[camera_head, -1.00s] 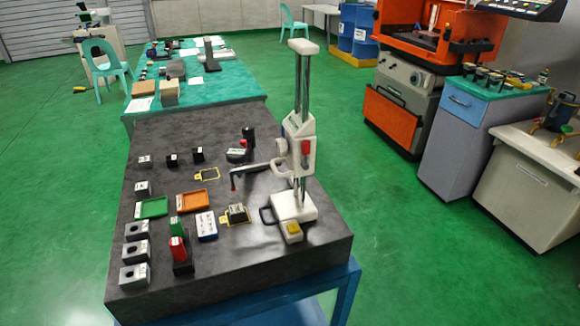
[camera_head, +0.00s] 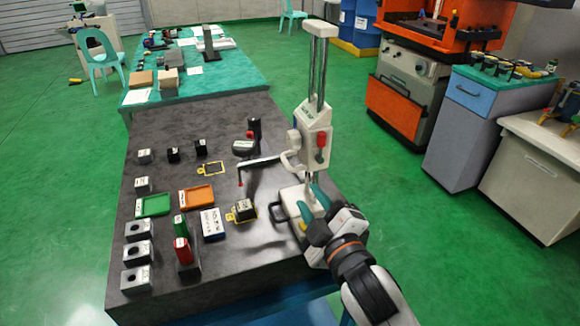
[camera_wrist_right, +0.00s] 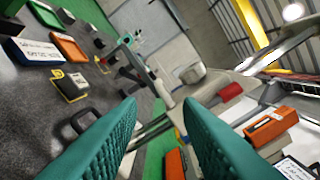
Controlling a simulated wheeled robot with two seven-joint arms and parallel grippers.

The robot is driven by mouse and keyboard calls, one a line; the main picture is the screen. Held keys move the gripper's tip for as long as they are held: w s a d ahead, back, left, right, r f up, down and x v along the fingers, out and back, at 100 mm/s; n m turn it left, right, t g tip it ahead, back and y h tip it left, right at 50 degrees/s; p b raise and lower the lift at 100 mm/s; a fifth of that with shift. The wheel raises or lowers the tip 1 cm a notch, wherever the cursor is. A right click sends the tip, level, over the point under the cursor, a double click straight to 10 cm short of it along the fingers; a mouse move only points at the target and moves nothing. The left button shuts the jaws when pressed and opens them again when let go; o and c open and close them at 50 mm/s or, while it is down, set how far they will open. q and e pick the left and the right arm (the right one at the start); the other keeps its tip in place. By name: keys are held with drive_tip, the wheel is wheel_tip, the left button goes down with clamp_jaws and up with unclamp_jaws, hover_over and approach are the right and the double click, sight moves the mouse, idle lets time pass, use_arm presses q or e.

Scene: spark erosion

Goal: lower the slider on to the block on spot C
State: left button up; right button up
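The white height gauge stands on the dark granite table, and its slider (camera_head: 315,138), with a red knob, sits partway up the twin columns. The slider's arm (camera_head: 262,163) reaches left to a red-tipped probe, above and apart from a dark block (camera_head: 242,209) on a yellow-outlined spot. That block also shows in the wrist view (camera_wrist_right: 70,87); I cannot read the spot's letter. My right gripper (camera_head: 312,201) is beside the gauge base, below the slider. Its teal fingers are apart in the wrist view (camera_wrist_right: 160,118), with nothing held between them. My left gripper is out of view.
Another yellow-outlined spot (camera_head: 211,168) is empty.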

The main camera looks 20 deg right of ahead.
sight(291, 171)
drive_tip(key=w, duration=0.4)
drive_tip(key=w+p, duration=0.1)
drive_tip(key=w, duration=0.3)
drive_tip(key=w+p, duration=0.1)
drive_tip(key=w, duration=0.2)
drive_tip(key=shift+w+a, duration=0.4)
